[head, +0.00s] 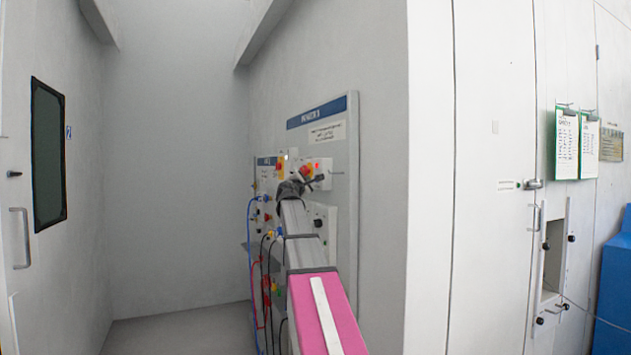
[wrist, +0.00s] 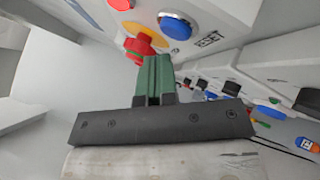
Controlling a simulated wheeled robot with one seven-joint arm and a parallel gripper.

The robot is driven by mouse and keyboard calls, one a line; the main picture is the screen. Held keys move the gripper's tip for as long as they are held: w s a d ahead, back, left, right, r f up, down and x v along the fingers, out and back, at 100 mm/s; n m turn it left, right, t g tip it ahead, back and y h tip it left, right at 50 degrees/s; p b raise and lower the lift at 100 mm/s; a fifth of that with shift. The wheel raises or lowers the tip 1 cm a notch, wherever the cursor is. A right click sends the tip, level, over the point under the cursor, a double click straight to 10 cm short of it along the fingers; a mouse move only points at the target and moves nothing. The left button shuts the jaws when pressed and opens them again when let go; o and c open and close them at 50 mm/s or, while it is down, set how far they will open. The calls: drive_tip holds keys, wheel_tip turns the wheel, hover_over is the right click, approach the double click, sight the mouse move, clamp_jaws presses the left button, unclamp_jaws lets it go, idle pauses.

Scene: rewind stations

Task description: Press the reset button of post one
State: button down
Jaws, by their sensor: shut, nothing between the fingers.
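A blue round button (wrist: 175,26) sits on a light grey box beside the printed word RESET, at the top of the wrist view. A red mushroom button (wrist: 142,42) on a yellow collar is just left of it. My gripper (wrist: 154,60) is shut, its green fingers together and empty. The fingertips lie below the two buttons in the picture, overlapping the red one's edge; I cannot tell whether they touch it. In the head view my gripper (head: 312,181) is at the wall panel (head: 345,190), and my wrist hides the blue button. The panel's sign is too blurred to read.
A second station panel (head: 267,162) stands farther back, with blue, red and black cables hanging near my arm. A door with a dark window (head: 47,155) is at the left. The pale wall's corner is close on the right. The floor between is clear.

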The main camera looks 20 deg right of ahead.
drive_tip(key=shift+d, duration=0.15)
drive_tip(key=shift+d, duration=0.25)
drive_tip(key=shift+d, duration=0.4)
idle(0.8)
drive_tip(key=shift+a, duration=0.75)
drive_tip(key=a, duration=0.5)
drive_tip(key=shift+s, duration=0.1)
idle(0.5)
idle(0.5)
